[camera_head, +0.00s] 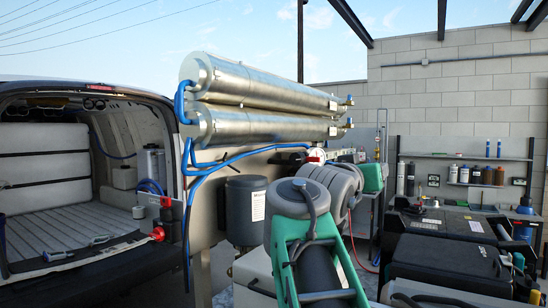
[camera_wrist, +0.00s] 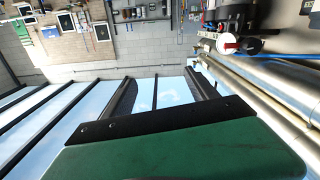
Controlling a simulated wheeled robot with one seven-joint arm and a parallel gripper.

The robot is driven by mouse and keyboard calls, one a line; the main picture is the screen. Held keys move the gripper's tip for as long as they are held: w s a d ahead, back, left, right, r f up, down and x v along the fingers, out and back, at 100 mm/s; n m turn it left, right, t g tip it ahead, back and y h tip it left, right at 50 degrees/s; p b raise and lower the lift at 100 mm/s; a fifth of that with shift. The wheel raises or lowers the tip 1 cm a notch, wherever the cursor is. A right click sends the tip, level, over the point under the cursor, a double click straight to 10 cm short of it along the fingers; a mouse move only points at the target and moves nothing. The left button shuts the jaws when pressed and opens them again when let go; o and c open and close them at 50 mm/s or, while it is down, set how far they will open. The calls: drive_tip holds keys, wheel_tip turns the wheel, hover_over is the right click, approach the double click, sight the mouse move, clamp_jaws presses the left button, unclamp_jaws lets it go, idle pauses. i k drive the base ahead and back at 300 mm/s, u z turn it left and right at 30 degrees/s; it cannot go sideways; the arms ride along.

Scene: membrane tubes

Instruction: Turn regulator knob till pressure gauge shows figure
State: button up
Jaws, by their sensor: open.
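A small round white gauge with red at its edge (camera_head: 315,154) sits beside the right part of the membrane tubes in the head view. It also shows as a white disc with red (camera_wrist: 227,42) in the upside-down wrist view, its figures too small to read. Dark and grey fittings (camera_wrist: 236,16) are beside it; I cannot tell which is the regulator knob. My gripper (camera_wrist: 161,78) is open and empty, its two black fingers apart over open air, left of the gauge in the wrist view. In the head view my arm hides most of the gripper.
Two metal membrane tubes (camera_head: 262,88) run on the panel, with blue hoses (camera_head: 205,172). A red-handled fitting (camera_head: 158,233) is at the left. A dark cylinder (camera_head: 245,208) hangs below the tubes. A van (camera_head: 84,97) stands left, a shelf with bottles (camera_head: 468,184) right.

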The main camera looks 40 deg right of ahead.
sight(297, 159)
drive_tip(key=i, duration=1)
